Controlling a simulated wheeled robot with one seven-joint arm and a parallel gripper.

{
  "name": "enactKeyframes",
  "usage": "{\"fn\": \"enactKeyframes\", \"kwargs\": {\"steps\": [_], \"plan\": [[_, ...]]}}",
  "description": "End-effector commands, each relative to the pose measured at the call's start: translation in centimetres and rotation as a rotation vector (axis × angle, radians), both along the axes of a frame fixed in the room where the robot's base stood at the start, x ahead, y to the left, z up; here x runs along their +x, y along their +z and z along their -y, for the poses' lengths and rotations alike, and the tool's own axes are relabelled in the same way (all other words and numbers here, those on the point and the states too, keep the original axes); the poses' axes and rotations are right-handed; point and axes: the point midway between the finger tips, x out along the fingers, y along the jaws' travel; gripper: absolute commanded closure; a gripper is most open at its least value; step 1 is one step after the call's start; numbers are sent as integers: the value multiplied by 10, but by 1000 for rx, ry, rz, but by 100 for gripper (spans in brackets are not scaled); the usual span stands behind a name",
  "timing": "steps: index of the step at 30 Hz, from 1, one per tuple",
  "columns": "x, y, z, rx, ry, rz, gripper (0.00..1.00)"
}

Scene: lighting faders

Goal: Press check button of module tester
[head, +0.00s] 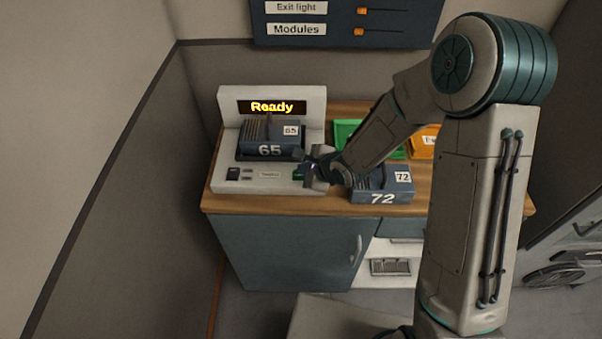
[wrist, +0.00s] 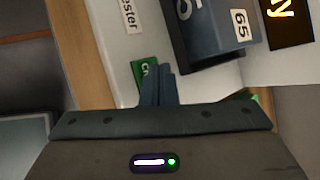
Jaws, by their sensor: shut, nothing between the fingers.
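The module tester (head: 220,180) is a white console at the left of the wooden counter. Its display (head: 271,107) reads "Ready" in orange. A dark blue module labelled 65 (head: 270,149) sits in it; part of this module also shows in the wrist view (wrist: 212,35). The green check button (head: 298,174) is at the right of the tester's front panel. In the wrist view the green button (wrist: 144,72) is partly covered by my fingers. My gripper (wrist: 158,70) is shut and empty, with its fingertips over or beside the button. I cannot tell whether they touch it.
A module labelled 72 (head: 382,189) lies on the counter just right of my gripper. A green tray (head: 345,130) and an orange tray (head: 424,140) stand behind, partly hidden by my arm. A wall panel (head: 340,42) with sliders hangs above.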

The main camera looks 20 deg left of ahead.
Motion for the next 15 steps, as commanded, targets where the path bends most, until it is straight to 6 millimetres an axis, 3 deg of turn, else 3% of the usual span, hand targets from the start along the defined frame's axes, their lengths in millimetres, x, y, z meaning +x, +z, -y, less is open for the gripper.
{"fn": "enactKeyframes", "kwargs": {"steps": [15], "plan": [[0, -7, 0, 0, -2, -1, 100]]}}
